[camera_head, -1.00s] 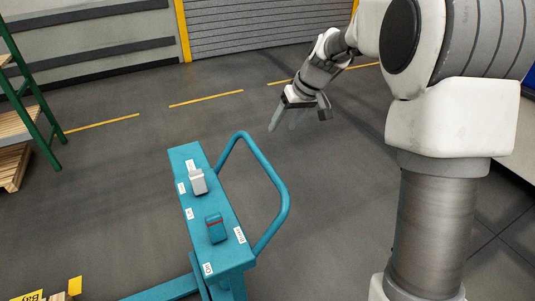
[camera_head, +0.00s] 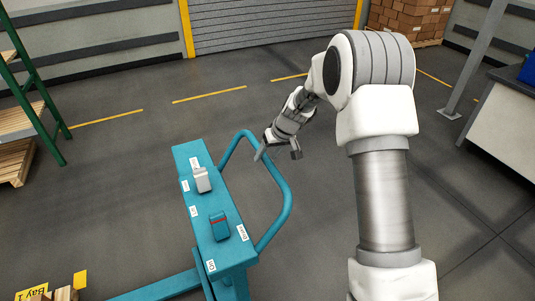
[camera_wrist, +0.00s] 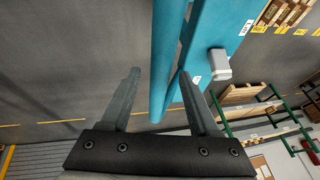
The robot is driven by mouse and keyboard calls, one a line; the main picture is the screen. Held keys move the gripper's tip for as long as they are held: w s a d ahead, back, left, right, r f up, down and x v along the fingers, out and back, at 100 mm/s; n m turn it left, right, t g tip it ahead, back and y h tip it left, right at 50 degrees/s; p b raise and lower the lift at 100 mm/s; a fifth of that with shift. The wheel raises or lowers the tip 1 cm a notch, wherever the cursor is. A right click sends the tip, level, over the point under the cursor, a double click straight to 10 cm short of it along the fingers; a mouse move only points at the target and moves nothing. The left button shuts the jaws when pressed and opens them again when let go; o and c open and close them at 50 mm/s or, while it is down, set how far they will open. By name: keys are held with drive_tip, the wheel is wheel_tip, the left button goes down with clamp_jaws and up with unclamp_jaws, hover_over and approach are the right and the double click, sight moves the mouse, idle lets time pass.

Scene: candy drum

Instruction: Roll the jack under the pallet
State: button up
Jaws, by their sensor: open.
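The teal jack (camera_head: 187,164) stands at lower centre of the head view, with a looped handle (camera_head: 286,205) on its right side. Its top panel carries a light grey lever (camera_head: 202,180), a teal block with a red band (camera_head: 219,228) and several white labels. My gripper (camera_head: 277,152) is open and empty, close to the upper part of the loop. In the wrist view the teal handle bar (camera_wrist: 166,60) shows between the spread fingers (camera_wrist: 159,78); I cannot tell whether it is within their reach. The grey lever also shows there (camera_wrist: 217,66). The jack's forks are mostly out of view.
A yellow "Bay 1" sign (camera_head: 33,293) and a bit of wood (camera_head: 65,294) show at bottom left. A green rack (camera_head: 42,120) stands at left, a grey bench (camera_head: 505,135) at right, and stacked boxes (camera_head: 408,18) at the back. The floor behind the jack is clear.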

clamp_jaws()
idle(0.4)
idle(1.1)
